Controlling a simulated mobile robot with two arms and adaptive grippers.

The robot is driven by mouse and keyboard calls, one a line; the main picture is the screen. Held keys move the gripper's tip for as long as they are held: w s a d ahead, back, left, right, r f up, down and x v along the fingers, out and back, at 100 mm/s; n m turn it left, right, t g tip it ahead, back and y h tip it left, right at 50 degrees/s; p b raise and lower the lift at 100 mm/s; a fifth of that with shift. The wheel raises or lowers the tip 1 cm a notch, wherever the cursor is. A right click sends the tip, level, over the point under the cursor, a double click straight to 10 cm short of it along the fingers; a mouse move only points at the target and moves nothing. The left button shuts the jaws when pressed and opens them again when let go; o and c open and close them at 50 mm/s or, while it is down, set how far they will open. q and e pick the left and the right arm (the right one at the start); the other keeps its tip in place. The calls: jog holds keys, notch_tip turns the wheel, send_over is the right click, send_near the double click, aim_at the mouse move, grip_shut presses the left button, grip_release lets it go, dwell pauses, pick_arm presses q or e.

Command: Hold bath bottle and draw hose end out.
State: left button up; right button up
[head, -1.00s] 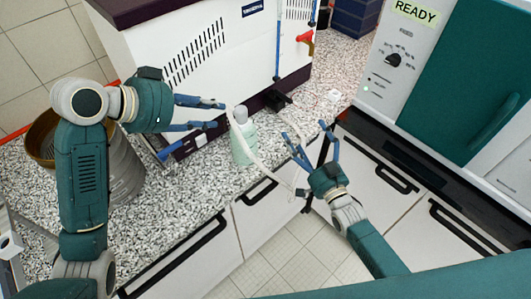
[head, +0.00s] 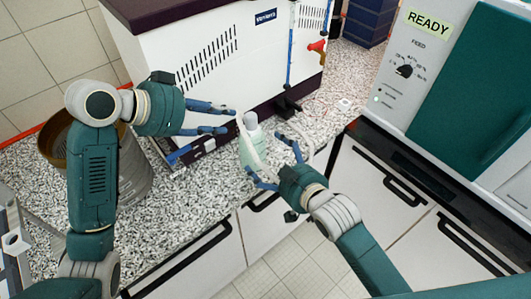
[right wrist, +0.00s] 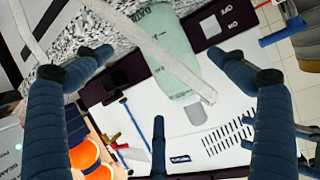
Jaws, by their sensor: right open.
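The bath bottle (head: 259,141) is pale green and see-through with a grey-white cap. It stands on the speckled counter in front of the white machine. A whitish hose (right wrist: 185,76) runs across the bottle in the right wrist view; its end lies near the cap. My left gripper (head: 229,119) is open and empty, just left of the cap, fingers pointing at it. My right gripper (head: 270,157) is open at the bottle's lower right. In the right wrist view the bottle (right wrist: 168,58) appears between its spread fingers; contact cannot be told.
The white machine (head: 215,60) stands behind the bottle, with a red tap (head: 318,46) at its right. A brown-rimmed bin (head: 50,145) is at the left. A teal-doored unit (head: 465,90) reading READY is at the right. The counter (head: 190,195) is bare at the front.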

jog(key=x, duration=1)
jog(key=shift+a, duration=0.1)
jog(key=shift+c, duration=0.6)
